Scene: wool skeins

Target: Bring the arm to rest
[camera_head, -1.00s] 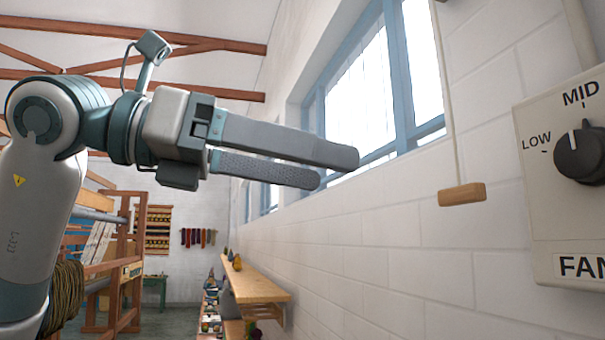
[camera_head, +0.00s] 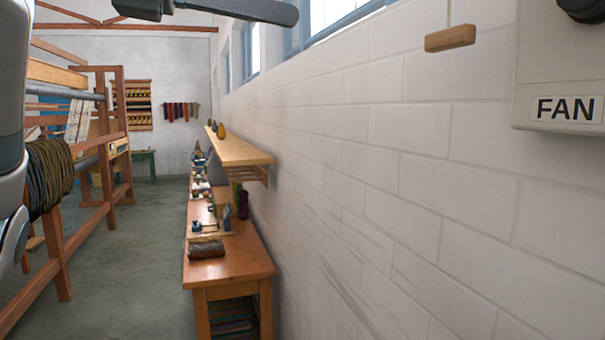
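My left arm (camera_head: 10,120) shows in part along the left edge. Its gripper (camera_head: 272,10) crosses the top edge of the view, where only a dark grey finger and a bit of the gripper body show. Its other finger is cut off by the frame, so its opening cannot be told. No object shows at the visible finger. My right gripper is out of view.
The beige fan box (camera_head: 562,75) is on the brick wall at right, its dial (camera_head: 590,8) cut off. A wooden pull handle (camera_head: 450,38) hangs nearby. A shelf (camera_head: 240,152) and workbench (camera_head: 232,262) line the wall. A loom (camera_head: 62,245) stands left; floor lies between.

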